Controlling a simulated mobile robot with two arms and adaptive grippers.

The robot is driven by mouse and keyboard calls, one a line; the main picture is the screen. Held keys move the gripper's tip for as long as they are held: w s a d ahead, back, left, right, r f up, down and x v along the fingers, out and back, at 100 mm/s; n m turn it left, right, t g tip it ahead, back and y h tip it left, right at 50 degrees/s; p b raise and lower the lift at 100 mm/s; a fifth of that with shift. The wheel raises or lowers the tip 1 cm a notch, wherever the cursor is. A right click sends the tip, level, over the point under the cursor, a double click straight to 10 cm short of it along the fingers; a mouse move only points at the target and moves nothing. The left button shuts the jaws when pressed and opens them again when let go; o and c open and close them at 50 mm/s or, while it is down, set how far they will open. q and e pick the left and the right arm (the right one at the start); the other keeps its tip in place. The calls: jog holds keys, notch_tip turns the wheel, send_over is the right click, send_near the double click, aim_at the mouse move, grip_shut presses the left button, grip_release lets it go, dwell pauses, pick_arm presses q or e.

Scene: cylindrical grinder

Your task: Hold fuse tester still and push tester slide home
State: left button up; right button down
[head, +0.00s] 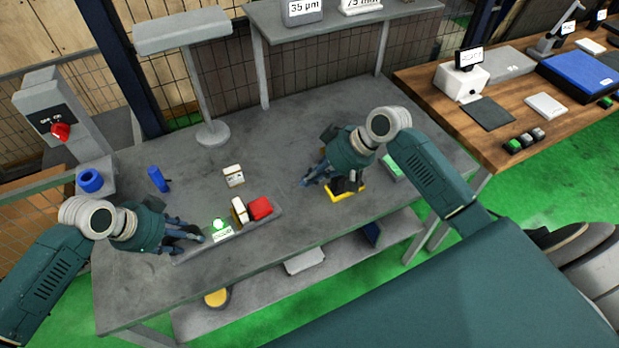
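The fuse tester appears to be the long grey base (195,251) on the table, with a white labelled part and lit green lamp (219,223) at its left end. An upright cream block (239,210) and a red block (260,208) stand towards its right end; I cannot tell which part is the slide. My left gripper (196,236) is at the base's left end; whether it touches is unclear. My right gripper (312,180) is over the table, right of the red block and apart from it. Both grippers' finger gaps are too small to read.
A cream block (233,176) and a blue cylinder (158,180) stand behind the base. A yellow-and-black item (345,191) sits beneath my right wrist, with a green-topped item (392,168) beyond. A grey stand (212,133) is at the back. Table between base and yellow item is clear.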

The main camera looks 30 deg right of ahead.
pick_arm(q)
jog(key=shift+w+r, duration=0.1)
jog(key=shift+a+r, duration=0.15)
jog(key=shift+r, duration=0.35)
jog(key=v, duration=1.1)
